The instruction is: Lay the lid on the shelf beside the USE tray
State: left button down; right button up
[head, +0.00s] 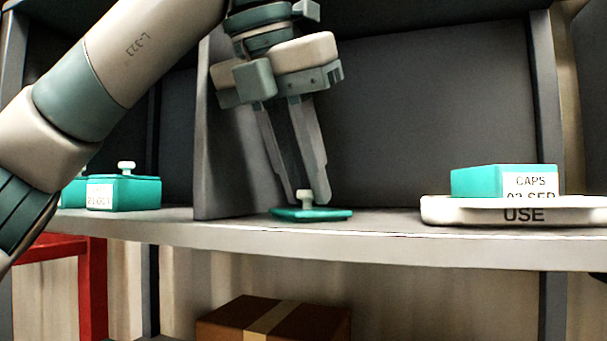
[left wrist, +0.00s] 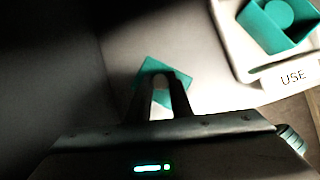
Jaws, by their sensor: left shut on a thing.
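The teal lid (head: 312,214) lies flat at shelf height, left of the USE tray, with its pale knob upward. It also shows in the left wrist view (left wrist: 150,72). My left gripper (head: 304,197) points down and is shut on the lid's knob. Whether the lid's underside fully rests on the shelf is hard to tell. The white USE tray (head: 440,211) stands at the right of the shelf and holds a teal box (head: 476,182) labelled CAPS. In the left wrist view this box (left wrist: 262,38) is open on top with a round thing inside. My right gripper is not in view.
A grey upright divider (head: 228,150) stands left of the lid. Beyond it are teal lidded boxes (head: 140,193). The grey shelf (head: 385,222) is bare between lid and tray. Below are a cardboard box (head: 225,320) and a red frame (head: 92,290).

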pick_arm(q)
jog(key=c, duration=1.6)
grip_release()
jog(key=shift+w+f, duration=0.1)
jog(key=shift+r, duration=0.3)
jog(key=v, duration=1.2)
jog(key=shift+f, duration=0.1)
